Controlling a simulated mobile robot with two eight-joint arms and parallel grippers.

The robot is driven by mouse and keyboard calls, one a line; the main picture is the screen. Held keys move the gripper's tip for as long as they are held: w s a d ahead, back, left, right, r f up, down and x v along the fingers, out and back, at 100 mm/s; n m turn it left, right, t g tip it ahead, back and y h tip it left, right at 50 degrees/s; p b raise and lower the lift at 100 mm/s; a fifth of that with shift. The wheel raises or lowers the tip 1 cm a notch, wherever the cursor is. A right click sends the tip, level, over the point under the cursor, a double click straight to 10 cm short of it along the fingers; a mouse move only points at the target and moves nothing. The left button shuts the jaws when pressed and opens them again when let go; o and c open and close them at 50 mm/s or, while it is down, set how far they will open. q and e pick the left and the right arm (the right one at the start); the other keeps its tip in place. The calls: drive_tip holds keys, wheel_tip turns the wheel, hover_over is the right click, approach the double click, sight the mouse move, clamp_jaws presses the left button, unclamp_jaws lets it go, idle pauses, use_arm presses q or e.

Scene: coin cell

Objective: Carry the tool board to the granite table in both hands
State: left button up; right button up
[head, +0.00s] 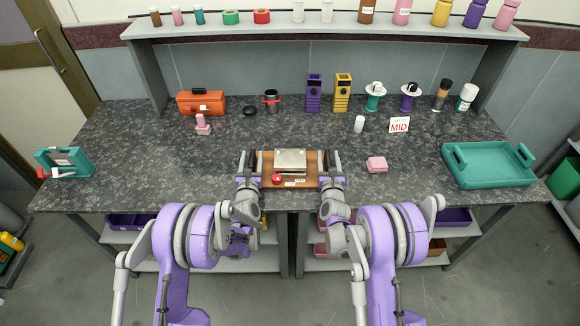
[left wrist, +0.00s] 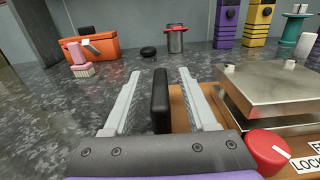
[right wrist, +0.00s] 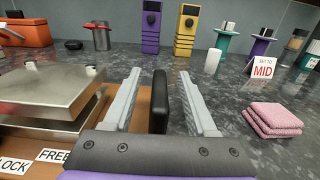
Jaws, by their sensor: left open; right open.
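The tool board (head: 291,186) is a brown wooden board with a silver metal plate block (head: 290,160), a red knob (head: 277,179) and white labels on it. It rests on the dark granite table (head: 220,150) near the front edge. A black upright handle stands at each end of the board, the left one (left wrist: 160,101) and the right one (right wrist: 161,102). My left gripper (head: 249,158) is open with its fingers on either side of the left handle, apart from it. My right gripper (head: 331,158) is open with its fingers on either side of the right handle.
A folded pink cloth (head: 376,164) lies right of the board, and a "MID" sign (head: 399,125) stands behind. A teal tray (head: 488,165) is at the right. A pink brush (head: 202,124), orange toolbox (head: 201,102) and teal device (head: 64,162) are to the left. Granite between them is clear.

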use_arm(q)
clamp_jaws()
use_arm(e)
clamp_jaws()
idle(1.2)
